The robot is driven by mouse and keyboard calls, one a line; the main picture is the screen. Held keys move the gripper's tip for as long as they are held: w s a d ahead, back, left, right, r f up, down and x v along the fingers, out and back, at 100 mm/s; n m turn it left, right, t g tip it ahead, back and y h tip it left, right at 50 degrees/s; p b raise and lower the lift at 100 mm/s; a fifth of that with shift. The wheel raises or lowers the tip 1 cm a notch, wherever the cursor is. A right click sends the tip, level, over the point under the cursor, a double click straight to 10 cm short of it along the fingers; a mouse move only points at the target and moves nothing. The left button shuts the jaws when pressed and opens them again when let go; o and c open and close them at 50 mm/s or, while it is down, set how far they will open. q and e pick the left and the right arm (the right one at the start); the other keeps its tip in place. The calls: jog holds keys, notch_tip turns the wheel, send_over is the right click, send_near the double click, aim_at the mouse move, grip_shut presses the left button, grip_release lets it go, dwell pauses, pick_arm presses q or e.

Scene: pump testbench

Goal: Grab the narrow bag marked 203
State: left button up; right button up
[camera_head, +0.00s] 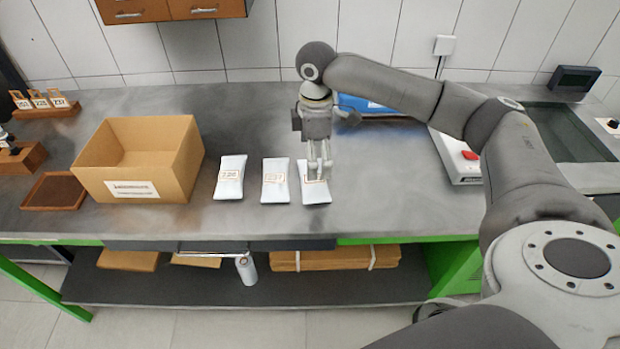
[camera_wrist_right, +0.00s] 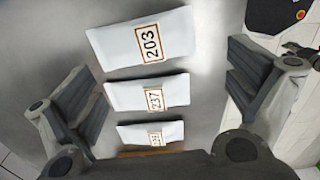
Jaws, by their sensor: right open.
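Three narrow white bags lie in a row on the grey worktop. The bag marked 203 shows at the top of the right wrist view (camera_wrist_right: 118,42), label readable. In the head view it is the rightmost bag (camera_head: 314,194), partly covered by my right gripper (camera_head: 319,174). The bag marked 237 (camera_head: 274,180) is in the middle, also in the wrist view (camera_wrist_right: 121,97). The third bag (camera_head: 230,177) is leftmost; its number is hard to read. My right gripper is open, pointing down above the bag marked 203, with nothing between its fingers. My left gripper is out of view.
An open cardboard box (camera_head: 178,182) stands left of the bags, beside a small brown tray (camera_head: 54,191). A blue object (camera_head: 372,105) lies behind my right arm. A device with a red button (camera_head: 460,160) stands right.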

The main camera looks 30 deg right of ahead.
aim_at(315, 182)
notch_tip(315, 182, down, 4)
jog(key=shift+s+r, duration=0.1)
jog(key=shift+r, duration=0.15)
jog(key=shift+f, duration=0.3)
jog(key=f, duration=0.1)
jog(key=f+p, duration=0.1)
jog(key=f, duration=0.2)
jog(key=shift+w+d+f, duration=0.15)
jog(key=shift+w, duration=0.1)
jog(key=shift+f, duration=0.3)
jog(key=shift+c, duration=1.6)
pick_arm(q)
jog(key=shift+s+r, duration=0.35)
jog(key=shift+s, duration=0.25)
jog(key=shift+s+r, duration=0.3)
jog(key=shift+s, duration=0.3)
pick_arm(e)
jog(key=c, duration=0.7)
